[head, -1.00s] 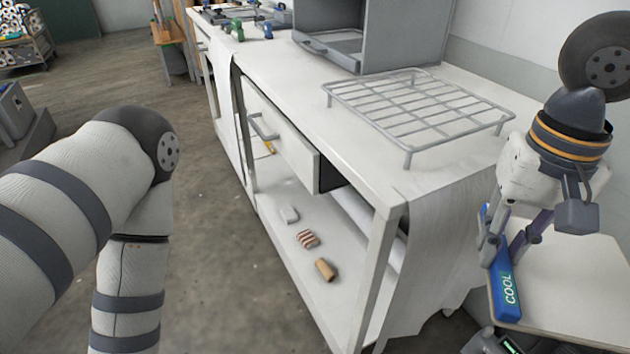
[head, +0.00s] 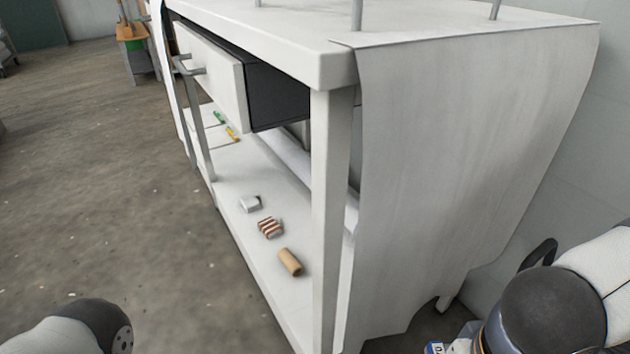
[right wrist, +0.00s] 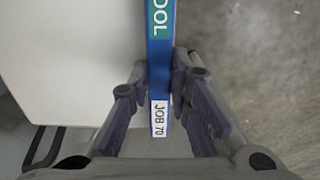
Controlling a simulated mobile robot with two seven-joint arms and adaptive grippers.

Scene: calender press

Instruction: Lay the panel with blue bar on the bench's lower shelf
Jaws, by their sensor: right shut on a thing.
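The panel is a white board (right wrist: 70,60) with a blue bar (right wrist: 160,50) along one edge, marked with "OOL" lettering and a "JOB 70" label. My right gripper (right wrist: 160,75) is shut on the blue bar in the right wrist view. In the head view only a small blue-and-white piece of the bar (head: 435,348) shows at the bottom edge, beside my right wrist; the rest is out of frame. The bench's lower shelf (head: 265,283) is white and lies left of the panel, behind a front leg. My left gripper is out of view; only my left arm shows.
On the shelf lie a white block (head: 250,204), a striped block (head: 271,228), a tan cylinder (head: 289,262) and green and yellow pieces (head: 232,133). An open drawer (head: 215,65) juts out above. A white sheet (head: 450,170) hangs over the bench end. The floor in front is clear.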

